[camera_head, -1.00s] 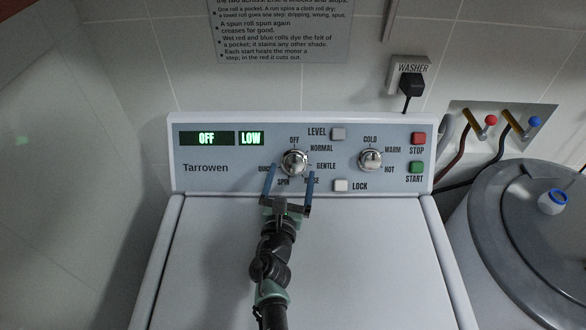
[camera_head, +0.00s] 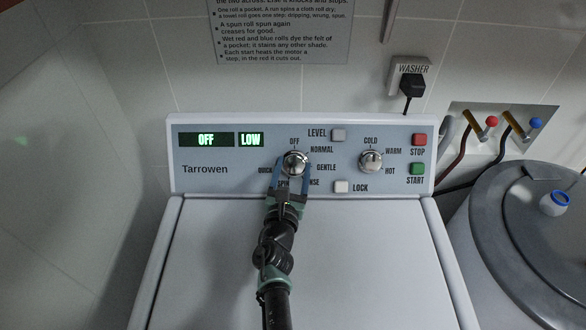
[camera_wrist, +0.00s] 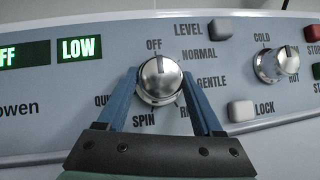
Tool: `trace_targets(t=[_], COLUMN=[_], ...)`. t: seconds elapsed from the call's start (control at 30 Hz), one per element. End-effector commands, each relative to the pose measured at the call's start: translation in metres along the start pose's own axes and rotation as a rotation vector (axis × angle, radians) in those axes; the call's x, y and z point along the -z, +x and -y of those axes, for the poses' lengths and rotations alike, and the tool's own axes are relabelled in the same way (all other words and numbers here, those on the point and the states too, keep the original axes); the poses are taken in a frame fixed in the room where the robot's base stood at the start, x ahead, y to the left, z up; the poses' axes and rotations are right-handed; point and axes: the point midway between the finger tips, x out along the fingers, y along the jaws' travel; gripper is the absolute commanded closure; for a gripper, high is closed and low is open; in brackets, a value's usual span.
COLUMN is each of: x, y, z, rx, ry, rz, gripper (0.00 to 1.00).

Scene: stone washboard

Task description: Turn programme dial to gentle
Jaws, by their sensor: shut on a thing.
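The programme dial (camera_head: 295,163) is a round chrome knob on the washer's control panel, ringed by OFF, NORMAL, GENTLE, RINSE, SPIN and QUICK labels. It also shows in the wrist view (camera_wrist: 160,80), with its dark pointer line up towards OFF. The GENTLE label (camera_wrist: 208,82) is to its right. The left display (camera_head: 206,139) reads OFF. My gripper (camera_head: 293,168) is shut on the dial, with one blue finger at each side; it also shows in the wrist view (camera_wrist: 161,88). My gripper partly hides the SPIN and RINSE labels in the head view.
A second display (camera_head: 251,139) reads LOW. To the right are the temperature dial (camera_head: 370,160), the red STOP button (camera_head: 418,139) and the green START button (camera_head: 416,168). The LEVEL (camera_head: 338,134) and LOCK (camera_head: 341,186) buttons sit close to the programme dial.

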Motion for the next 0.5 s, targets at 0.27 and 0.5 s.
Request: trace_targets(t=[0.27, 0.5], x=[0.0000, -0.0004], y=[-0.0002, -0.0002], z=[-0.0002, -0.0024], rx=[0.004, 0.049], ry=[0.005, 0.066], rz=[-0.001, -0.005], gripper=[0.88, 0.88])
